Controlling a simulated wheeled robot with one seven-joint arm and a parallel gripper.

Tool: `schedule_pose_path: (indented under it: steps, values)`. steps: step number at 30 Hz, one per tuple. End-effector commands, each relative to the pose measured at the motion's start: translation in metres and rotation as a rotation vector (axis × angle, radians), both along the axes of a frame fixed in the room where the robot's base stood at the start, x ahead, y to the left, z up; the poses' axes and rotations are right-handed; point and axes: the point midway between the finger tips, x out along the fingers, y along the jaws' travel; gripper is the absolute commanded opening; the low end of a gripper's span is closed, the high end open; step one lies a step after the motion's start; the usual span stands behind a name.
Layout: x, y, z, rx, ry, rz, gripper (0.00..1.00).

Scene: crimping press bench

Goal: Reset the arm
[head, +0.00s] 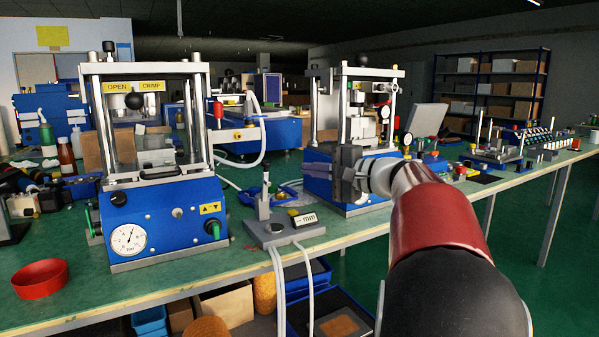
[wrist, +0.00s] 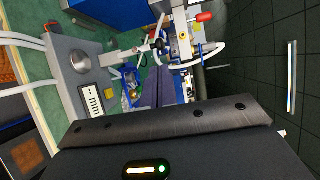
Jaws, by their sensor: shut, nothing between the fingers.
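My arm reaches in from the lower right of the head view, over the bench edge. My gripper (head: 320,166) is in front of the right-hand press, its fingers pointing left in the picture. The fingers are shut with nothing between them. I cannot tell whether the gripper touches the press behind it; it hides part of that press. In the wrist view the dark gripper body (wrist: 170,125) fills the lower part, and the fingers (wrist: 150,92) show only partly beyond it.
A blue crimping press (head: 160,220) stands left on the green bench (head: 120,285). A measuring stand (head: 285,228) with cables sits between it and the right-hand press (head: 330,190). A red ring-shaped dish (head: 40,278) lies at the front left. Shelves (head: 490,85) stand at the back.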

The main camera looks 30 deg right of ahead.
Motion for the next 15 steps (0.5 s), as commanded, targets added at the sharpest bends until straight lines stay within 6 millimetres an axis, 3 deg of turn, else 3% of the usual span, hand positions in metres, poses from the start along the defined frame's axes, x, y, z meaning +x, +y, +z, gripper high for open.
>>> schedule_pose_path:
  steps: [6, 15]
  values:
    - [-0.032, -0.017, 0.000, 0.000, 0.001, 0.000, 0.00]
    - [-0.045, -0.024, 0.002, 0.000, 0.000, 0.001, 0.00]
